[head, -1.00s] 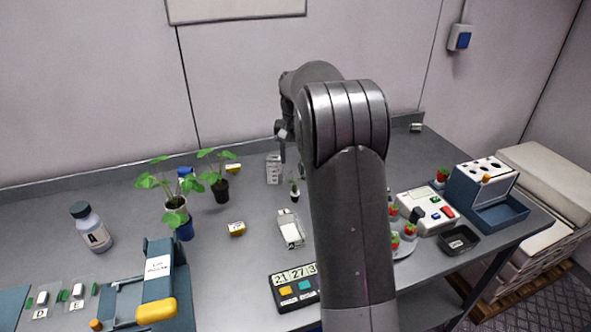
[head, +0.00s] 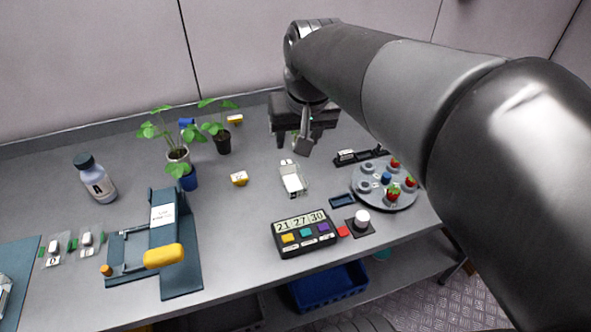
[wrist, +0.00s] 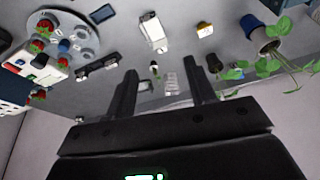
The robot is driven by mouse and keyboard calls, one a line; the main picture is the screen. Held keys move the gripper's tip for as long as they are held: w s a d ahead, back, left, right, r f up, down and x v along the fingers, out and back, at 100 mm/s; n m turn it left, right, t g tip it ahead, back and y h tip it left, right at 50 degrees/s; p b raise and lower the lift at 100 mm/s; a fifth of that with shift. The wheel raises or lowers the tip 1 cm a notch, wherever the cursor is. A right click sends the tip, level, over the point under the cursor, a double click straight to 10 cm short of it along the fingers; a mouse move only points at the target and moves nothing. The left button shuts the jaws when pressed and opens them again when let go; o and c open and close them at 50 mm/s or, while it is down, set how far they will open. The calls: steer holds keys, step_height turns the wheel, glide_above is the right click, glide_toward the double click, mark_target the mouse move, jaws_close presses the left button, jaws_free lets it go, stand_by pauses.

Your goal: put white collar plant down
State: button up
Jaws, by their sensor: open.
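My gripper (head: 304,135) is open above the back of the bench. In the wrist view its two fingers (wrist: 171,66) are wide apart with nothing held between them. A small plant in a dark pot with a pale band, seemingly the white collar plant (wrist: 155,70), stands beyond the fingers, apart from them. It is small there, and my gripper and arm hide it in the head view. Larger leafy plants stand left in the head view: one in a pale-rimmed pot (head: 178,155), one in a black pot (head: 223,145), one in a blue pot (head: 188,180).
A white device (head: 292,179), yellow block (head: 239,178) and timer (head: 303,234) lie in front of the gripper. A round strawberry tray (head: 370,198) is to the right. A bottle (head: 96,180) and yellow-handled press (head: 165,235) are left. Some bench between them is clear.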

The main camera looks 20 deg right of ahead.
steer(key=s+a+f+n+t, duration=0.1)
steer(key=s+f, duration=0.3)
steer(key=s, duration=0.7)
steer(key=shift+a+t, duration=0.4)
steer(key=shift+a, duration=0.15)
